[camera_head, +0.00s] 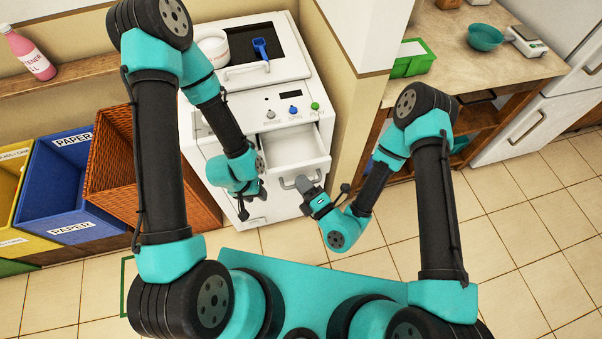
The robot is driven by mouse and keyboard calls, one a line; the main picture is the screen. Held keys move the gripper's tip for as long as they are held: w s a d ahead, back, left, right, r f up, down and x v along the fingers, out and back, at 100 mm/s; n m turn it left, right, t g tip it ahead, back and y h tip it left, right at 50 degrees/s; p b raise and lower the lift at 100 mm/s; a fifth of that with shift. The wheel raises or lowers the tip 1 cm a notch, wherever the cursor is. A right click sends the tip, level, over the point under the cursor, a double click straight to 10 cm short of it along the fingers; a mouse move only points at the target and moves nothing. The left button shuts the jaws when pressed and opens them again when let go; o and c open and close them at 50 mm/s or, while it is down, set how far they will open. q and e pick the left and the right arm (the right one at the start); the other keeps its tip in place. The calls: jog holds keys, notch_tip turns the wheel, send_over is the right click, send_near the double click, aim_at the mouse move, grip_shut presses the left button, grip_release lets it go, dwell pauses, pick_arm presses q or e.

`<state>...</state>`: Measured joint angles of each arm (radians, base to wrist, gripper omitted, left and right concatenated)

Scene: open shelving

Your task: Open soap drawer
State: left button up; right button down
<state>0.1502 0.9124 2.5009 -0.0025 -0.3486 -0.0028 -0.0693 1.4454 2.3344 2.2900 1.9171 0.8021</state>
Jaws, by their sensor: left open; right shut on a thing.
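A white washing machine (318,102) stands against the wall, with knobs and a small display on its front panel. Its soap drawer (290,150) is pulled out, and I see its empty white inside. The drawer's grey bar handle (287,186) is on the drawer front. My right gripper (305,186) is shut on the handle at its right part, and covers some of it. My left gripper (246,209) is open and empty, in front of the machine to the left of the drawer. Its fingers are small and partly hidden by my wrist.
A wicker basket (112,170) and blue paper bin (62,185) stand at left. A counter with a green crate (412,62) is at right. Tiled floor at right is clear.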

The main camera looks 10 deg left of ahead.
jog(key=shift+f, duration=0.1)
jog(key=c, duration=1.4)
grip_release()
jog(key=shift+c, duration=0.2)
jog(key=v, duration=0.7)
jog(key=shift+s+d, duration=0.15)
